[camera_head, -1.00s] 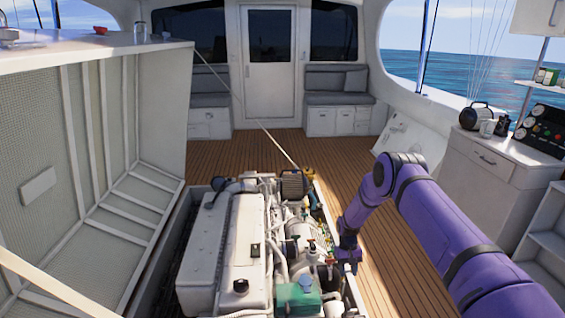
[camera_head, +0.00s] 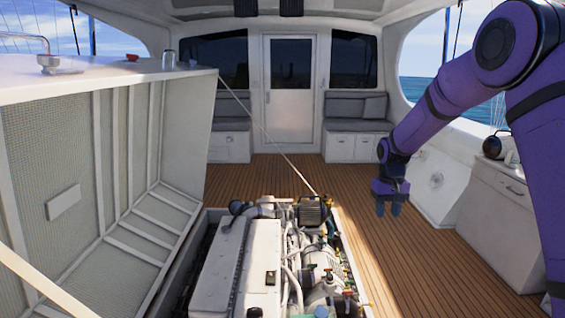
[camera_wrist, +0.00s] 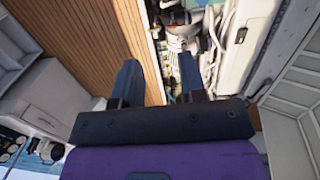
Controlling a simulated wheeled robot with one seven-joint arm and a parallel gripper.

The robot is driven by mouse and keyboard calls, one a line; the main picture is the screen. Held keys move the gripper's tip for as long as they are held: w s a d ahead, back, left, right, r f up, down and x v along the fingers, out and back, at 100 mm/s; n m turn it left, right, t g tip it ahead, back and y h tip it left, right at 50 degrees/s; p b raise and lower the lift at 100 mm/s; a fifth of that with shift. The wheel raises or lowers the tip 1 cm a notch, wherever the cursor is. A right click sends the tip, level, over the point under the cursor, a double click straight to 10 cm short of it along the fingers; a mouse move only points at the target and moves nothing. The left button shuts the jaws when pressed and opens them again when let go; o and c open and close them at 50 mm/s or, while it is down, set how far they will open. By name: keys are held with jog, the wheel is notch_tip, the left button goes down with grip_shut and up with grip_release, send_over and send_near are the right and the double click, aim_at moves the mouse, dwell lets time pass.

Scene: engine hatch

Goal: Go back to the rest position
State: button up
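My purple gripper (camera_head: 391,203) hangs over the wooden deck to the right of the engine, pointing down, above the engine's height and apart from it. In the wrist view its two dark fingers (camera_wrist: 158,80) stand apart with nothing between them. The engine (camera_head: 262,265), with a pale cover and a cluster of pipes and coloured valves, sits in the open hatch at the bottom of the head view. It also shows in the wrist view (camera_wrist: 235,50).
The raised hatch lid (camera_head: 105,175) stands at left, with a rope running to it. A white cabinet (camera_head: 490,215) is at right, and grey seats (camera_head: 355,105) flank the door (camera_head: 290,90) at the back. The wooden deck (camera_head: 430,260) between engine and cabinet is clear.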

jog(key=s+r+t, duration=0.3)
jog(key=s+r, duration=1.6)
jog(key=r, duration=0.1)
jog(key=s+r+t, duration=0.1)
jog(key=s+t, duration=0.1)
jog(key=s, duration=1.9)
jog(key=shift+s+a+r+t, duration=0.15)
jog(key=shift+s+r+t, duration=0.1)
jog(key=shift+s+t, duration=0.15)
